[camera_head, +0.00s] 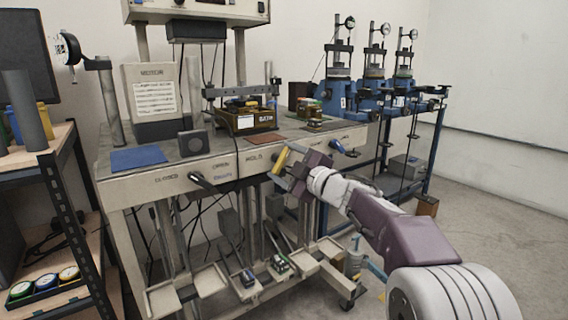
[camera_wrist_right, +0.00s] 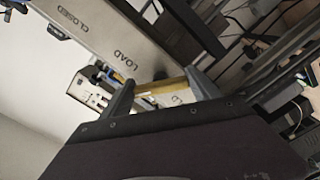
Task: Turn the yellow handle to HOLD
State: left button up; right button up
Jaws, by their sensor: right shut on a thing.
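The yellow handle (camera_head: 280,161) is on the front panel of the grey bench, right of a dark label that looks like HOLD (camera_head: 255,158). In the head view it slants, its upper end leaning right. My right gripper (camera_head: 286,165) is shut on it. In the right wrist view the yellow handle (camera_wrist_right: 168,86) lies between the two fingers of my right gripper (camera_wrist_right: 162,92). Nearby panel lettering there reads LOAD (camera_wrist_right: 127,62); another label behind the fingers is partly hidden. The handle's pivot is hidden. My left gripper is not in view.
Pedals (camera_head: 210,279) hang below the bench. A dark shelf (camera_head: 70,215) stands at the left.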

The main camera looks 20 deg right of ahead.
jog(key=n, duration=0.3)
jog(key=shift+n, duration=0.4)
jog(key=n+b, duration=0.1)
jog(key=n, duration=0.2)
jog(key=shift+n, duration=0.3)
jog(key=n+b, duration=0.1)
jog(key=n, duration=0.3)
jog(key=shift+r, duration=0.1)
jog(key=shift+r+n+b, duration=0.1)
jog(key=shift+n+b, duration=0.55)
jog(key=shift+n, duration=1.85)
jog(key=o, duration=1.4)
jog(key=shift+r, duration=0.1)
